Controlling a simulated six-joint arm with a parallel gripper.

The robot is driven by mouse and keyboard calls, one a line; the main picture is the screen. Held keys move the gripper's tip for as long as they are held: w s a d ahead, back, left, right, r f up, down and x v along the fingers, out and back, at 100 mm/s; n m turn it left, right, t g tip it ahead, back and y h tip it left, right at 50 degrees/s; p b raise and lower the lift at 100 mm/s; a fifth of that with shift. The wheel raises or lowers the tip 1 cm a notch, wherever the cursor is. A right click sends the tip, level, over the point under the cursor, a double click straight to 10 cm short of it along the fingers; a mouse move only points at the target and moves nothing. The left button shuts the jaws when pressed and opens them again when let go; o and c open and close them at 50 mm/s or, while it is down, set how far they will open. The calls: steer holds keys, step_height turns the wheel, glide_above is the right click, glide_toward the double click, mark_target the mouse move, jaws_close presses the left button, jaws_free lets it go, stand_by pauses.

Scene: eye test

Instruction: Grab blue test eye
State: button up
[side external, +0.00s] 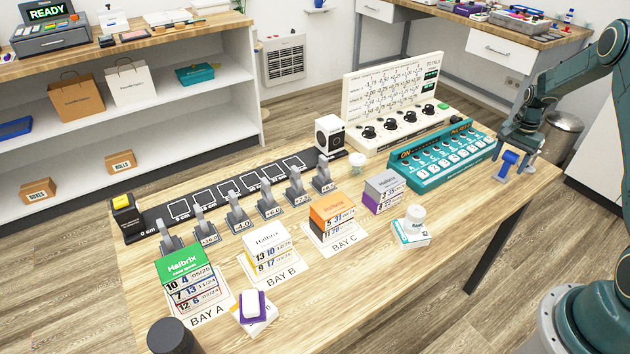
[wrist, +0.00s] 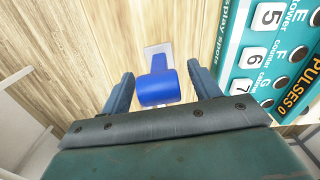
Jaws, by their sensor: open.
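The blue test eye (side external: 508,160) stands near the right end of the wooden table, just right of the teal panel. In the wrist view the blue test eye (wrist: 160,88) shows a rounded blue body with a pale, flat piece beyond it. My gripper (wrist: 160,72) is open, with one finger on each side of the blue body and visible gaps between. In the side view my gripper (side external: 517,160) is down close to the test eye. Whether the fingers touch it is not clear; I see no grip on it.
The teal panel (side external: 444,158) with buttons stands close left of my gripper; it is at the right in the wrist view (wrist: 235,60). A white panel with black knobs (side external: 400,122) stands behind it. Boxes on bay cards fill the table's left and middle. The table's right edge is near.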

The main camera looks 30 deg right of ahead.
steer(key=c, duration=1.1)
steer(key=shift+c, duration=0.2)
steer(key=shift+r, duration=0.15)
step_height(320, 180, up, 20)
